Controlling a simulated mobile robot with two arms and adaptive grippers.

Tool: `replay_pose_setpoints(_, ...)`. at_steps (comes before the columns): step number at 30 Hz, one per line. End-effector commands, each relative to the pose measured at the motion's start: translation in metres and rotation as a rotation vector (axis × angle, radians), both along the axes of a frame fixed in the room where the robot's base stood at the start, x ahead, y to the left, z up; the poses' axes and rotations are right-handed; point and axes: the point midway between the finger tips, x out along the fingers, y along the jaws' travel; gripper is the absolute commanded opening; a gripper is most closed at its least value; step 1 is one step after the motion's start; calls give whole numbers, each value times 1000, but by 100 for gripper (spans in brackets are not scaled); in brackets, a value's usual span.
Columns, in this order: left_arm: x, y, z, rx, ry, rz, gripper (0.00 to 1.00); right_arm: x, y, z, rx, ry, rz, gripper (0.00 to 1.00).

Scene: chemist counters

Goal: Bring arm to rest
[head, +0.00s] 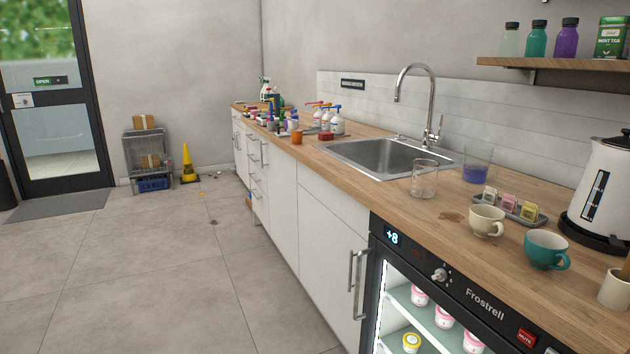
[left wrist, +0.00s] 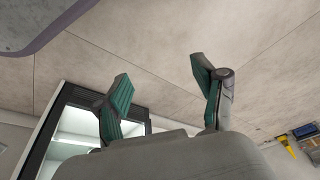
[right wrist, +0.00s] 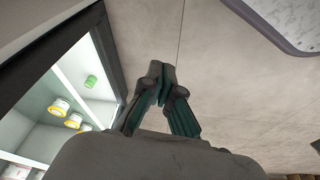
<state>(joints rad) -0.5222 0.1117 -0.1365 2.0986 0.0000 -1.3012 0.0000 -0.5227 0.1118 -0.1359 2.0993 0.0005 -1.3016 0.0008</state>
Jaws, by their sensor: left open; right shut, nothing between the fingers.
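Neither arm nor gripper shows in the head view. In the left wrist view my left gripper (left wrist: 165,100) is open, its two green-padded fingers spread wide with nothing between them. Bare floor tiles and a lit cabinet lie behind it. In the right wrist view my right gripper (right wrist: 160,85) is shut, its fingertips together and empty. It hangs over the floor beside the lit fridge (right wrist: 75,95), which is on the left of that view. I see no contact between either gripper and any object.
The wooden counter (head: 345,178) runs along the right with a sink (head: 385,155), a glass (head: 424,180), a cream cup (head: 486,221), a teal cup (head: 546,250) and a kettle (head: 603,185). The fridge (head: 455,300) is below.

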Motion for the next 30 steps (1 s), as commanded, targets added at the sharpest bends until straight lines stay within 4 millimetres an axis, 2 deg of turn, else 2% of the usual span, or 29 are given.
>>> replay_pose_setpoints(5,-7,0,-29,3,36,-5,70,-8,0,-29,-3,37,6,0)
replay_pose_setpoints(8,-21,2,-54,5,61,-9,70,-21,-2,-54,-6,61,10,0)
replay_pose_setpoints(11,-42,5,-77,8,82,-14,70,-42,-5,-77,-9,83,15,0)
replay_pose_setpoints(15,-84,11,-102,12,116,-21,70,-84,-11,-102,-13,116,23,0)
replay_pose_setpoints(21,-150,23,-116,18,153,-30,70,-150,-23,-116,-19,153,31,0)
replay_pose_setpoints(24,-176,28,-118,20,165,-34,70,-175,-28,-118,-21,164,35,0)
replay_pose_setpoints(27,-190,31,-119,21,171,-36,70,-190,-31,-119,-21,171,37,0)
replay_pose_setpoints(30,-196,33,-120,22,173,-37,70,-197,-32,-121,-22,173,38,0)
